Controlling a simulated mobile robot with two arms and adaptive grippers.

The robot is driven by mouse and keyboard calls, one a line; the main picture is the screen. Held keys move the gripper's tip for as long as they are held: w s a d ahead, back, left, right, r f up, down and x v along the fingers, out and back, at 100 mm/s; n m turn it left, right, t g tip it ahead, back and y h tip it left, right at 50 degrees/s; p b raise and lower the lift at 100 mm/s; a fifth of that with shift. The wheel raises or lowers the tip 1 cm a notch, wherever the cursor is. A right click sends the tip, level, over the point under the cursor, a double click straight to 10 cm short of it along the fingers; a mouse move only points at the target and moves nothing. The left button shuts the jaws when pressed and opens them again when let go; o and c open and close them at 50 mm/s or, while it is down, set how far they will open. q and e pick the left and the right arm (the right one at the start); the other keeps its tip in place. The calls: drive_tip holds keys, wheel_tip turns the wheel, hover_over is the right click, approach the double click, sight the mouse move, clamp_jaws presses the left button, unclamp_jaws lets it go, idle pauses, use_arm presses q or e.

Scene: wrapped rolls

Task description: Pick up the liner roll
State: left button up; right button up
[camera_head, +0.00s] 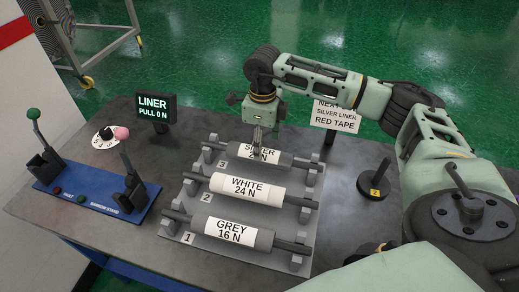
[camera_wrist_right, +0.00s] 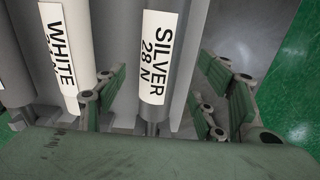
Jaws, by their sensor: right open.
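The silver liner roll (camera_head: 284,159), labelled SILVER 28 N, lies in the back slot, number 3, of a grey rack (camera_head: 172,226). My right gripper (camera_head: 257,143) points down over it and partly hides its label in the head view. In the right wrist view, the silver roll (camera_wrist_right: 156,60) runs between the two open fingers of the right gripper (camera_wrist_right: 163,85); I cannot tell whether they touch it. The white roll (camera_head: 245,187), WHITE 24 N, lies in slot 2, and the grey roll (camera_head: 232,232), GREY 16 N, in slot 1. My left gripper is not in view.
A sign (camera_head: 335,115) reading SILVER LINER RED TAPE stands behind the rack. A display (camera_head: 154,107) reads LINER PULL 0 N. A blue lever panel (camera_head: 92,199) is at left. A dark spindle (camera_head: 374,186) tagged 2 stands right of the rack.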

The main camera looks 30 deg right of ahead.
drive_tip(key=shift+s+a+f, duration=0.1)
drive_tip(key=shift+f, duration=0.3)
drive_tip(key=shift+w+a+f+p, duration=0.1)
drive_tip(key=shift+f+p, duration=0.45)
drive_tip(key=shift+f, duration=0.05)
drive_tip(key=shift+w+a+f+p, duration=0.1)
drive_tip(key=shift+f+p, duration=0.4)
drive_tip(key=shift+f, duration=0.05)
drive_tip(key=f, duration=0.2)
drive_tip(key=shift+w+f, duration=0.2)
drive_tip(key=shift+f, duration=0.15)
drive_tip(key=shift+c, duration=0.5)
drive_tip(key=c, duration=1.5)
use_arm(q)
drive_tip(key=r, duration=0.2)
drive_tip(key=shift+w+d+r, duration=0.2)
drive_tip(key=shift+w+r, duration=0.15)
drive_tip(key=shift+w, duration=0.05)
use_arm(e)
clamp_jaws()
